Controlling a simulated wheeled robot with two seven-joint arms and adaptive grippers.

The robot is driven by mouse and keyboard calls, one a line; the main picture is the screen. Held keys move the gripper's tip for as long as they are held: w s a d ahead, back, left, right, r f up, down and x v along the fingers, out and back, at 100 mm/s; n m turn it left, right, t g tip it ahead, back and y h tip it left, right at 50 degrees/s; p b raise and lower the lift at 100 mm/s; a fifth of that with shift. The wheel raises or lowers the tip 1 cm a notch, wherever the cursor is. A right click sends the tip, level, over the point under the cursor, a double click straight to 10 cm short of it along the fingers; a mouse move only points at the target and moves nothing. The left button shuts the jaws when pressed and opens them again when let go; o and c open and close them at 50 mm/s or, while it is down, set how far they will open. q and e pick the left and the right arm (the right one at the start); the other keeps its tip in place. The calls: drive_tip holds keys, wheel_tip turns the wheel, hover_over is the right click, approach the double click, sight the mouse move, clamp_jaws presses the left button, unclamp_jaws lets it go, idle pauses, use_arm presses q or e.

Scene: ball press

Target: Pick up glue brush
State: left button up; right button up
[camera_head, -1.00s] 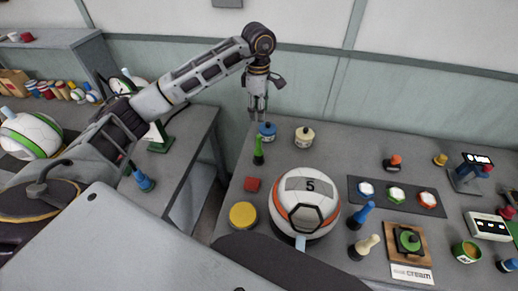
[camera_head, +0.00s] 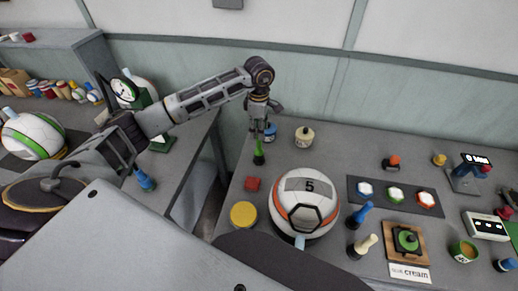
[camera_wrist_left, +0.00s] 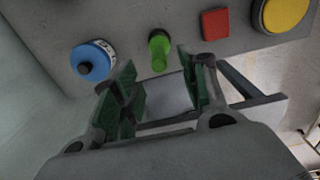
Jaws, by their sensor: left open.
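A small green handled tool (camera_head: 259,152) with a dark lower end stands near the left edge of the right-hand table; no frame shows a label naming it the glue brush. My left gripper (camera_head: 258,136) points down close above it in the head view. In the left wrist view, the green tool (camera_wrist_left: 159,50) shows between the tips of my open, empty left gripper (camera_wrist_left: 156,58), with visible gaps on both sides. A similar blue tool (camera_head: 361,214) and a cream one (camera_head: 364,246) stand right of the ball. My right gripper is not in view.
A blue pot (camera_head: 270,131) stands close behind my left gripper, with a cream pot (camera_head: 304,137) to its right. A red block (camera_head: 252,184), a yellow disc (camera_head: 243,215) and a ball marked 5 (camera_head: 305,203) are nearer. A gap separates the two tables.

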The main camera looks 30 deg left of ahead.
sight(259, 149)
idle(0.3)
use_arm(q)
drive_tip(key=shift+f, duration=0.2)
drive_tip(key=shift+f+p, duration=0.45)
drive_tip(key=shift+f, duration=0.45)
drive_tip(key=shift+f+p, duration=0.3)
drive_tip(key=shift+f, duration=1.25)
drive_tip(key=shift+c, duration=0.3)
clamp_jaws()
